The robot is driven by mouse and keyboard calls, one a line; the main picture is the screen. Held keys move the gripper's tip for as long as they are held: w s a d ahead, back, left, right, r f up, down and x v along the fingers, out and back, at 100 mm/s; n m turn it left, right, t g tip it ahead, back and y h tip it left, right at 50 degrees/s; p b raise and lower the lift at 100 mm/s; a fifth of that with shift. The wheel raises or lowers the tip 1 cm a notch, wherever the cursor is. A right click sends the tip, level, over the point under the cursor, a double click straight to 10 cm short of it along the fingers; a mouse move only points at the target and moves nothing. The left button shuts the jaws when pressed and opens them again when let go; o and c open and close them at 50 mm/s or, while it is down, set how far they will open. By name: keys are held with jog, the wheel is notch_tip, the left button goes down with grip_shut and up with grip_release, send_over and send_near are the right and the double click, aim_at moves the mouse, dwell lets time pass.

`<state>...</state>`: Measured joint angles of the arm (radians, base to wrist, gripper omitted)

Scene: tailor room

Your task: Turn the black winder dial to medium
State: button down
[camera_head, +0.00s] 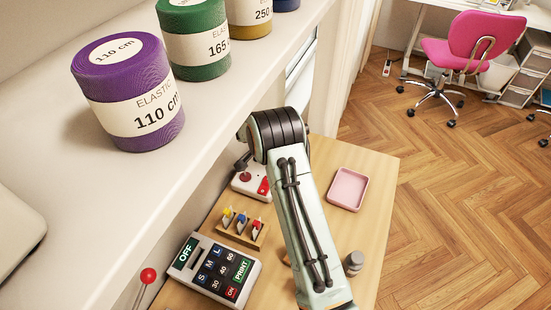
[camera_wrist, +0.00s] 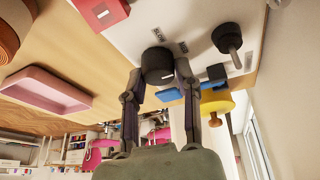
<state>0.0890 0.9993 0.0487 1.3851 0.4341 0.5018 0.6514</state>
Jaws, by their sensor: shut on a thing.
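In the wrist view, the black winder dial (camera_wrist: 157,65) is a round dark knob on a white panel (camera_wrist: 195,15). In the head view, my arm hides the dial and the gripper. Part of a white unit with red parts (camera_head: 249,183) shows beside the arm there.
A second dark knob (camera_wrist: 228,38) and a red block (camera_wrist: 100,13) are close by. A yellow round piece (camera_wrist: 217,105) is near the right finger. A pink tray (camera_head: 348,188), keypad box (camera_head: 213,269) and clip stand (camera_head: 240,230) share the table. A shelf with elastic spools (camera_head: 128,92) overhangs at left.

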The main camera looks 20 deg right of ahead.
jog(key=c, duration=0.8)
grip_release()
jog(key=v, duration=0.7)
jog(key=shift+a+r, duration=0.1)
jog(key=shift+r, duration=0.1)
